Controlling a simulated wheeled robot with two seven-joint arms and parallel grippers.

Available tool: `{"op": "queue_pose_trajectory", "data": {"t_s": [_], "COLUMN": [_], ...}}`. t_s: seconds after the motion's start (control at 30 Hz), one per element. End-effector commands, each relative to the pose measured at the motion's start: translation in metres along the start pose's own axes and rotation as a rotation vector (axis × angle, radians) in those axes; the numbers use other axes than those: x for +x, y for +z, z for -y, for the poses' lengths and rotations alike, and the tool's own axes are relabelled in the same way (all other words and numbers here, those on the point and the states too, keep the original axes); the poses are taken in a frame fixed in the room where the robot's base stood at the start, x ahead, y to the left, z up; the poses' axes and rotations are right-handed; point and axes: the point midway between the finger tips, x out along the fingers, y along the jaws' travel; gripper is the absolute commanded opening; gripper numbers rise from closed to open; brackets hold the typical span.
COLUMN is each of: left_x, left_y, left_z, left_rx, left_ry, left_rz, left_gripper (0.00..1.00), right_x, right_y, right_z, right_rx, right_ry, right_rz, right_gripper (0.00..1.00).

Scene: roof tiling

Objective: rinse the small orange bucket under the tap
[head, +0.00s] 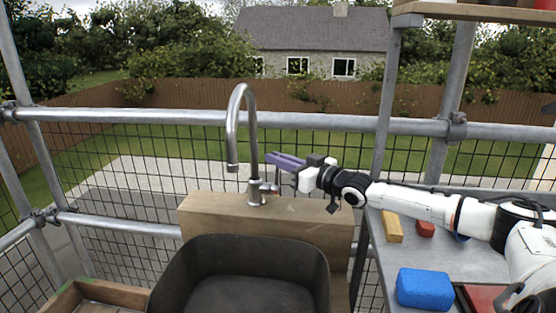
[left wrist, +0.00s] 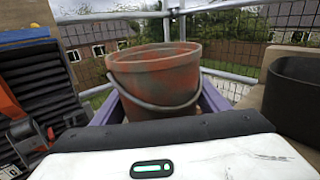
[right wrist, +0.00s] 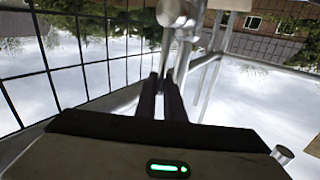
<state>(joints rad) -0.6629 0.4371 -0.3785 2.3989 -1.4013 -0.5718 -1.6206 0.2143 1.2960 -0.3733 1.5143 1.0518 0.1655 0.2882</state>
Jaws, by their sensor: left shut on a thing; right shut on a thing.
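The small orange bucket (left wrist: 158,75) shows only in the left wrist view, upright, its reddish-orange wall marked with grey dirt and its handle hanging across the front. My left gripper (left wrist: 160,105) is shut on it, with purple fingers at either side. The tap (head: 240,125) is a curved metal spout on a wooden block, with a small lever (head: 268,188) at its base. My right gripper (head: 284,160) is shut at the lever, its purple fingers close together; they also show in the right wrist view (right wrist: 162,98). No water shows at the spout.
A dark basin (head: 240,290) stands below the tap. A metal bench (head: 365,265) at right holds a blue sponge (head: 424,288), a yellow block (head: 391,226) and a red block (head: 425,228). Scaffold rails and mesh stand behind. A wooden tray (head: 75,297) is at lower left.

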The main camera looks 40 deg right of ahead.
Motion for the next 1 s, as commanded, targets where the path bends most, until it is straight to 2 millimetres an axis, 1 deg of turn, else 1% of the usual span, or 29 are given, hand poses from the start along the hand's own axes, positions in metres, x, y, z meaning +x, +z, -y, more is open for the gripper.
{"op": "queue_pose_trajectory", "data": {"t_s": [0.27,0.5,0.87,0.9,0.97,1.0], "left_x": [0.000,0.000,0.000,0.000,0.000,0.000], "left_y": [0.002,0.018,0.017,0.017,0.017,0.017], "left_z": [0.000,0.001,0.001,0.001,0.001,0.001], "left_rx": [0.000,0.000,0.000,0.000,0.000,0.000], "left_ry": [0.000,0.000,0.000,0.000,0.000,0.000], "left_rz": [0.001,0.001,0.001,0.001,0.001,0.001], "left_gripper": [0.45,0.45,0.45,0.45,0.45,0.45], "right_x": [0.000,-0.005,-0.007,-0.007,-0.007,-0.007], "right_y": [0.000,0.000,0.001,0.001,0.001,0.001], "right_z": [0.001,0.011,0.011,0.011,0.011,0.011], "right_rx": [-0.001,-0.084,-0.110,-0.110,-0.110,-0.110], "right_ry": [-0.002,-0.006,-0.004,-0.004,-0.004,-0.004], "right_rz": [-0.002,-0.060,-0.076,-0.076,-0.075,-0.075], "right_gripper": [0.00,0.00,0.00,0.15,0.26,0.28]}}
